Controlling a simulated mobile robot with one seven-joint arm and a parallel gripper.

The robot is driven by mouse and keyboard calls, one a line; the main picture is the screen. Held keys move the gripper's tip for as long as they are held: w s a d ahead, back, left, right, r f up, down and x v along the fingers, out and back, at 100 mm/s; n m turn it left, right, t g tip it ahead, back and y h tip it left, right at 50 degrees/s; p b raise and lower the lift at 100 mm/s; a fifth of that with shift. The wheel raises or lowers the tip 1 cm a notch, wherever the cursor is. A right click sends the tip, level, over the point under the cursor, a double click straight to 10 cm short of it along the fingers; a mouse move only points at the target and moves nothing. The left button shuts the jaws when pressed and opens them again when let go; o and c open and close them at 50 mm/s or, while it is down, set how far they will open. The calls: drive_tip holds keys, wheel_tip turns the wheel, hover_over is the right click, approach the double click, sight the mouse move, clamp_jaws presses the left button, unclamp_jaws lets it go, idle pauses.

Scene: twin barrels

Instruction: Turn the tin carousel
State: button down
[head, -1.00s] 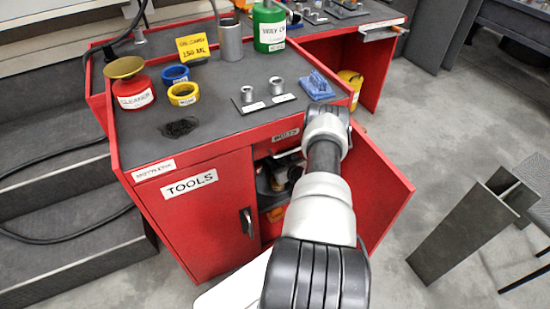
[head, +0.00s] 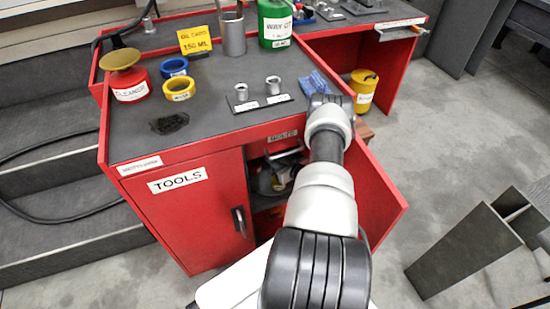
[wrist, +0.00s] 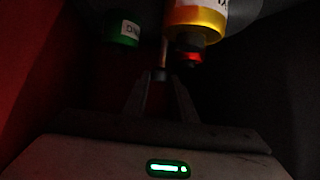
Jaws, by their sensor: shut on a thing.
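The tin carousel is inside the dark cabinet, and in the head view only a grey rounded part (head: 266,182) shows through the open door. In the wrist view a yellow tin (wrist: 197,14) with a white label hangs close at upper right, with a red-rimmed dark piece (wrist: 188,58) below it. A green tin (wrist: 122,32) with a white label is at upper left. My gripper (wrist: 160,84) is shut on a thin upright peg (wrist: 162,58) between the tins. How the peg joins the carousel is too dark to tell. In the head view my arm hides my gripper.
The red tool cabinet (head: 195,215) has its right door (head: 383,200) open, beside my arm. On its top stand a red cleaner tin (head: 129,84), tape rolls (head: 180,88) and a green can (head: 275,25).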

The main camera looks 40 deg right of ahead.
drive_tip(key=c, duration=1.5)
unclamp_jaws()
drive_tip(key=shift+o, duration=0.2)
drive_tip(key=p+v, duration=0.3)
drive_tip(key=v, duration=0.9)
